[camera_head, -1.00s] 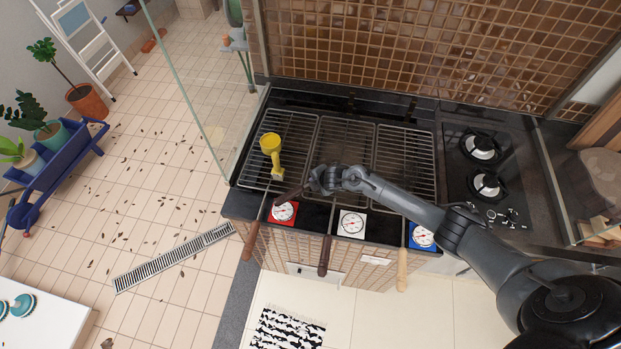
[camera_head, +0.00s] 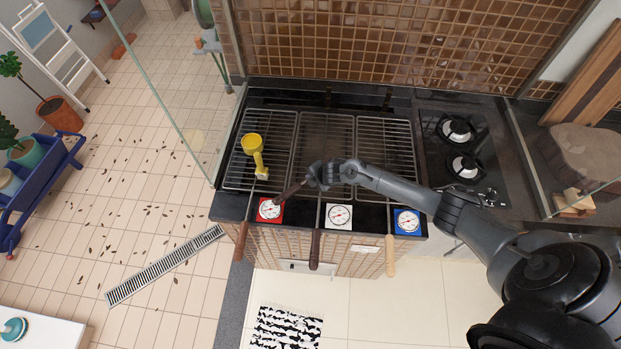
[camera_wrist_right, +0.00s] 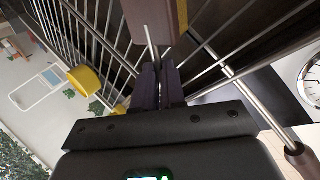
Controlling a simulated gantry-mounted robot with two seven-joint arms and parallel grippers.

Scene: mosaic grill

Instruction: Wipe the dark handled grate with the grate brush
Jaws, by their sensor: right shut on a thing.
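Three wire grates lie side by side over the grill. The dark handled grate (camera_head: 325,130) is the middle one; its dark brown handle (camera_head: 315,250) hangs past the front edge. My right gripper (camera_head: 318,177) is over the front of this grate, shut on the grate brush. The brush's dark brown stick-like part (camera_head: 291,191) reaches toward the red-backed gauge. In the right wrist view a brown block with a yellow stripe (camera_wrist_right: 155,18) and a thin metal rod lie just beyond the fingers (camera_wrist_right: 160,85). Bristle contact with the grate cannot be seen. My left gripper is not in view.
A yellow cup-shaped tool (camera_head: 254,150) rests on the left grate (camera_head: 268,130). The right grate (camera_head: 388,145) has a light wooden handle (camera_head: 391,255). Gauges line the front ledge. A glass panel (camera_head: 180,90) bounds the left, and gas burners (camera_head: 462,165) lie right.

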